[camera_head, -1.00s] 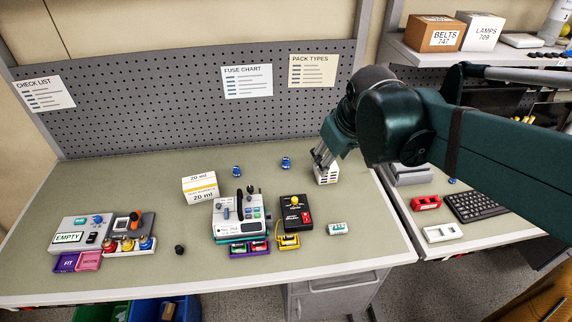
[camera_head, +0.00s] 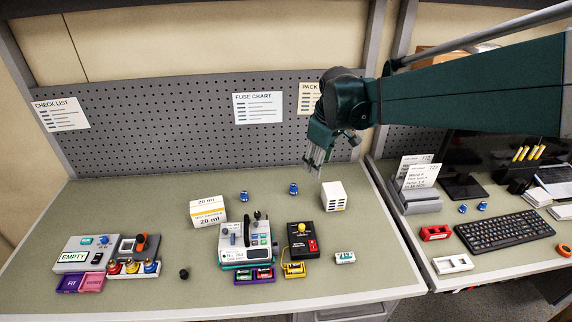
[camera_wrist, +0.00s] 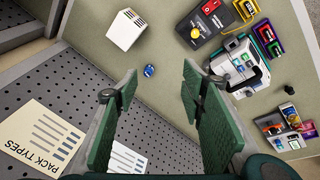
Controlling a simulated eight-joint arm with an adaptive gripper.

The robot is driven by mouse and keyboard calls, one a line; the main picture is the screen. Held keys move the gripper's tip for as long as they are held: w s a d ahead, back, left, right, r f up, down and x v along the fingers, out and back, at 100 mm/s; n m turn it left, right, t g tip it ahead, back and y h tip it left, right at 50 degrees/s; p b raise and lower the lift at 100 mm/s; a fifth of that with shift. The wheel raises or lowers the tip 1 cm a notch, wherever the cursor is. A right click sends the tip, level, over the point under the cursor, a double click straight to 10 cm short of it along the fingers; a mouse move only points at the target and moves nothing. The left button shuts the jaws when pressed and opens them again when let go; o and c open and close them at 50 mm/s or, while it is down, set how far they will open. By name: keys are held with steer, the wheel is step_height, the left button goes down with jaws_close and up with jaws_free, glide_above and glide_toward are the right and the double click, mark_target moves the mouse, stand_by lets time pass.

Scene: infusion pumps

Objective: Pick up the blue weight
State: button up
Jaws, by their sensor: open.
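Small blue weights stand on the left bench: one (camera_head: 294,189) left of the white box and one (camera_head: 244,196) beside the 20 ml carton. Two similar blue pieces (camera_head: 463,208) lie on the right desk. My gripper (camera_head: 316,168) is above the back of the left bench, fingers pointing down, empty. In the wrist view my gripper (camera_wrist: 160,72) is open, and a blue weight (camera_wrist: 150,70) shows between its fingertips, some way below. The second bench weight is not visible there, perhaps behind a finger.
The white slotted box (camera_head: 334,197) stands right of the nearer weight. The 20 ml carton (camera_head: 208,211), pump (camera_head: 246,243) and black device (camera_head: 304,243) stand in front and left. The pegboard (camera_head: 200,125) rises behind. Bench around the weight is clear.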

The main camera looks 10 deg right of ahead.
steer(key=w+a+f+n+g, duration=0.2)
steer(key=w+f+n, duration=0.2)
steer(key=w+f, duration=0.6)
steer(key=n+g, duration=0.1)
steer(key=n, duration=0.2)
glide_above(294, 185)
step_height(294, 185, down, 12)
steer(key=shift+s+d+r, duration=0.1)
steer(key=shift+w+f+n, duration=0.25)
steer(key=shift+f+n, duration=0.05)
steer(key=shift+f, duration=0.3)
steer(key=shift+f, duration=0.1)
steer(key=shift+f, duration=1.25)
steer(key=shift+s+f+p, duration=0.15)
steer(key=shift+f+p, duration=0.25)
steer(key=shift+f, duration=2.15)
